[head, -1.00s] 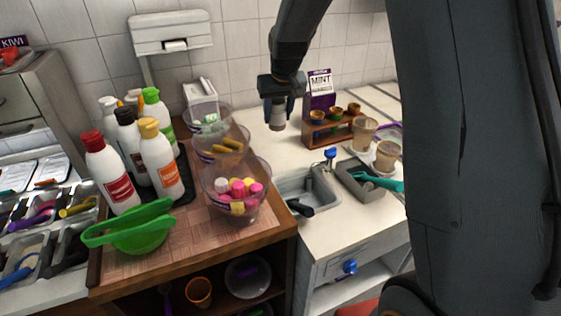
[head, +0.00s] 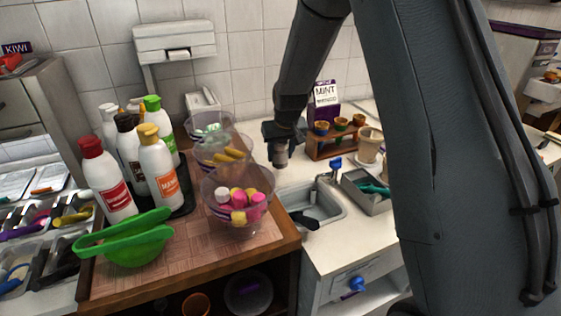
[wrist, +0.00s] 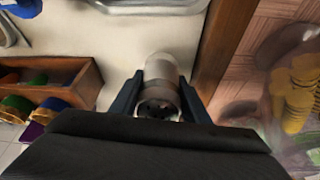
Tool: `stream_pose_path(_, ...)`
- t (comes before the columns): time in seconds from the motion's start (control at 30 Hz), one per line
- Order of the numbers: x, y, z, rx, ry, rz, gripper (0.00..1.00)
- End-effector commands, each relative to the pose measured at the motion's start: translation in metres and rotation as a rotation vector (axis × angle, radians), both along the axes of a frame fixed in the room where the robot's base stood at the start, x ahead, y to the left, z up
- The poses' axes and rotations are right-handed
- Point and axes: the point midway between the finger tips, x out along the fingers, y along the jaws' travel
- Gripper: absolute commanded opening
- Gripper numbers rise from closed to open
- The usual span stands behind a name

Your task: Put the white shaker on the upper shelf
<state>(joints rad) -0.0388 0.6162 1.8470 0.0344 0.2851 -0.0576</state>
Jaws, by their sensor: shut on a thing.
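My gripper (head: 281,144) is shut on the shaker (head: 280,159). The shaker hangs below the fingers, to the left of the wooden rack and behind the sink. In the wrist view the shaker (wrist: 159,70) is a pale whitish-grey cylinder with a brownish band, between the two dark fingers (wrist: 160,95). It seems to be above the white counter (wrist: 120,45), but its height over it is hard to judge. I cannot tell which surface is the upper shelf.
The wooden cart (head: 190,235) on the left carries several bottles, a green bowl and clear cups of toppings (head: 238,205). The wooden rack (head: 330,146) with small cups and a mint box (head: 325,98) stand right of my gripper. The sink (head: 312,203) is in front.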

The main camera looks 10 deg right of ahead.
Motion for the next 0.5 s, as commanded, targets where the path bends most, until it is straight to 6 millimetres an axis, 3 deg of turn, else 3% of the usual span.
stream_pose_path(0.23, -0.001, 0.000, -0.032, 0.000, 0.003, 0.000, 0.17)
stream_pose_path(0.5, 0.000, 0.000, -0.036, 0.000, 0.000, 0.000, 0.17)
